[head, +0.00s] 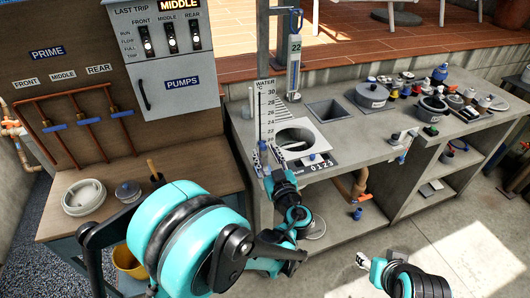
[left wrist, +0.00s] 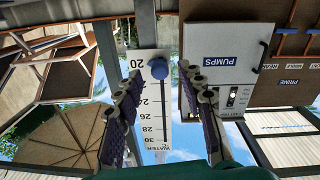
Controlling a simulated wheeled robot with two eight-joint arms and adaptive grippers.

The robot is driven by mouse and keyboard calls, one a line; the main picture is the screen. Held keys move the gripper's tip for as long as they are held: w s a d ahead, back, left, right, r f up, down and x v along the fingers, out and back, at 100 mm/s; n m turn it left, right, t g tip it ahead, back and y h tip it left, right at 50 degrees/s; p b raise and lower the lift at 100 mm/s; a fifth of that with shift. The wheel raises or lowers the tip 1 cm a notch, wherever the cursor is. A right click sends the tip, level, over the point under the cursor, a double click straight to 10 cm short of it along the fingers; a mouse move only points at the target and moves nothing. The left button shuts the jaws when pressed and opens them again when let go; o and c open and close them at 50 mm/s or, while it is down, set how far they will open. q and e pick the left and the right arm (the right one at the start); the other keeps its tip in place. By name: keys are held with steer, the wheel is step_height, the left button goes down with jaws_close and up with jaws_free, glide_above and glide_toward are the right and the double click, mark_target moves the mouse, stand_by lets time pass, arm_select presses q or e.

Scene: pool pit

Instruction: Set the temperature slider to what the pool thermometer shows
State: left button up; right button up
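The temperature slider's white scale (head: 266,112) stands upright at the counter's left end, marked WATER °C with 30 at the top. In the left wrist view the scale (left wrist: 154,120) appears upside down, and its blue knob (left wrist: 159,68) sits near the 20 end. A tall gauge with a blue top, seemingly the thermometer (head: 293,72), stands behind it and displays 22. My left gripper (head: 267,160) is at the scale's lower end. In the left wrist view its fingers (left wrist: 160,84) are open, one on each side of the knob, apart from it. My right gripper (head: 363,260) is low at the right, partly visible.
A grey PUMPS cabinet (head: 172,84) stands left of the scale. The counter (head: 345,145) holds a round opening, a flow counter (head: 316,164), and several pots and caps at the right. A wooden bench (head: 65,222) is at the left. The floor at lower right is clear.

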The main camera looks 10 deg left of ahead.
mark_target(261, 133)
arm_select(q)
steer(key=shift+x, duration=0.95)
jaws_close()
step_height(261, 133, up, 4)
steer(key=p, duration=0.2)
steer(key=shift+f+p, duration=0.1)
steer(key=shift+p, duration=0.2)
steer(key=shift+f, duration=0.15)
jaws_free()
steer(key=shift+s+d, duration=0.1)
steer(key=v, duration=1.1)
steer(key=shift+s, duration=0.4)
